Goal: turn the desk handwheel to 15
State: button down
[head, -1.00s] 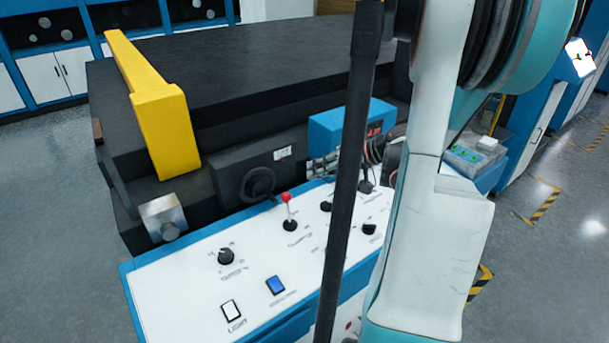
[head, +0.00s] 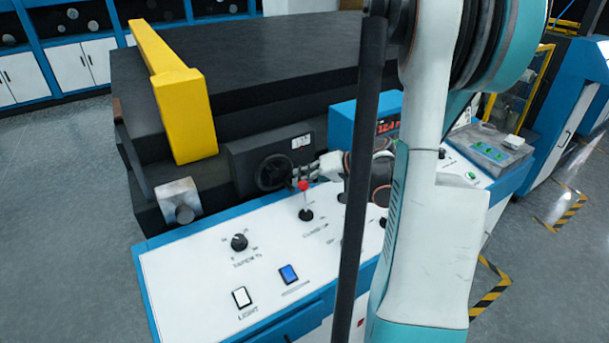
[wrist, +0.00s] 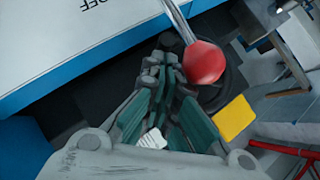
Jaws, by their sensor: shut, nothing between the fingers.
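The black handwheel (head: 273,173) is on the dark front face of the machine, with a small white number display (head: 301,142) above and to its right; its digits are too small to read. My gripper (head: 299,178) is just right of the handwheel, near its rim; I cannot tell if it touches. In the wrist view my gripper (wrist: 172,55) has its fingers together with nothing between them. A dark round form behind the red knob in the wrist view may be the handwheel, largely covered.
A lever with a red knob (head: 304,186) stands on the white desk panel (head: 190,270), close to my gripper; the red knob (wrist: 203,62) looms beside the fingers in the wrist view. A yellow bar (head: 186,115) lies over the machine. A blue box (head: 345,117) with red digits stands right.

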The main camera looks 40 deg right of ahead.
jog(key=shift+f, duration=0.1)
jog(key=f+y+b, duration=0.1)
jog(key=b, duration=0.2)
jog(key=shift+a+f+m+t, duration=0.1)
jog(key=shift+f+m+t, duration=0.2)
jog(key=shift+m, duration=0.1)
jog(key=shift+r, duration=0.15)
jog(key=shift+w, duration=0.1)
